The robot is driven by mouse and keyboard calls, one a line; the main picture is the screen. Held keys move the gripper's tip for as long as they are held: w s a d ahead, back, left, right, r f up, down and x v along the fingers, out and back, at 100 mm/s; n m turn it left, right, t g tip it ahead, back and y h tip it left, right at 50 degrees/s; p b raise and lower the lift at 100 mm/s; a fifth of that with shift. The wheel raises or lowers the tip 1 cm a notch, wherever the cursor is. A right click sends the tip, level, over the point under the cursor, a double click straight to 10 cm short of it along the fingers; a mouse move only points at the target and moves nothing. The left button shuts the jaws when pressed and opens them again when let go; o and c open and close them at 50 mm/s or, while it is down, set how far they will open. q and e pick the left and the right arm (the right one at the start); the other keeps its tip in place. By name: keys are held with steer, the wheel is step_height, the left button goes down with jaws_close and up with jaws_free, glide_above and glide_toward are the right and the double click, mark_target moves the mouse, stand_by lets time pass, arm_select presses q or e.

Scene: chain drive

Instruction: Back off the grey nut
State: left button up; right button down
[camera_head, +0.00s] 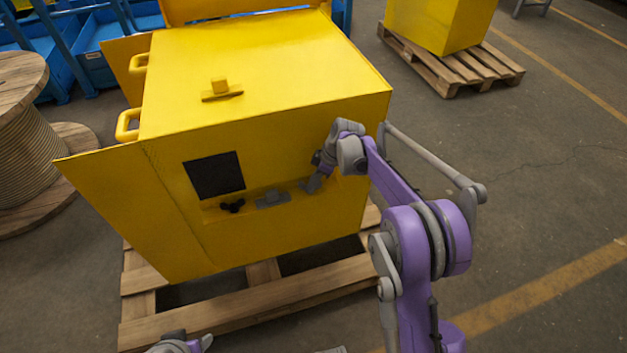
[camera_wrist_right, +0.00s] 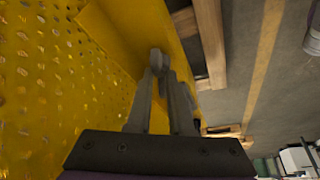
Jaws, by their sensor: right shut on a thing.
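My right gripper (camera_head: 311,184) is at the front face of the yellow housing (camera_head: 265,75), right of a small grey piece (camera_head: 272,198) on the front ledge. In the right wrist view the two grey fingers (camera_wrist_right: 162,82) close in on a small rounded grey part, which looks like the grey nut (camera_wrist_right: 157,56), against the yellow wall. In the head view the fingers and wrist hide that part. Its thread and any gap to the wall cannot be made out. Only a bit of my left arm shows at the bottom edge of the head view; its gripper does not show.
A black three-lobed knob (camera_head: 233,206) sits on the ledge, below a dark square opening (camera_head: 214,175). The housing stands on a wooden pallet (camera_head: 230,312). A cable spool (camera_head: 30,140) stands at left. Open floor (camera_head: 540,190) lies to the right.

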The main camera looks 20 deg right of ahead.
steer(key=c, duration=0.8)
jaws_free()
steer(key=p+v, duration=0.2)
steer(key=v, duration=0.8)
steer(key=shift+d+r, duration=0.15)
steer(key=shift+r, duration=0.2)
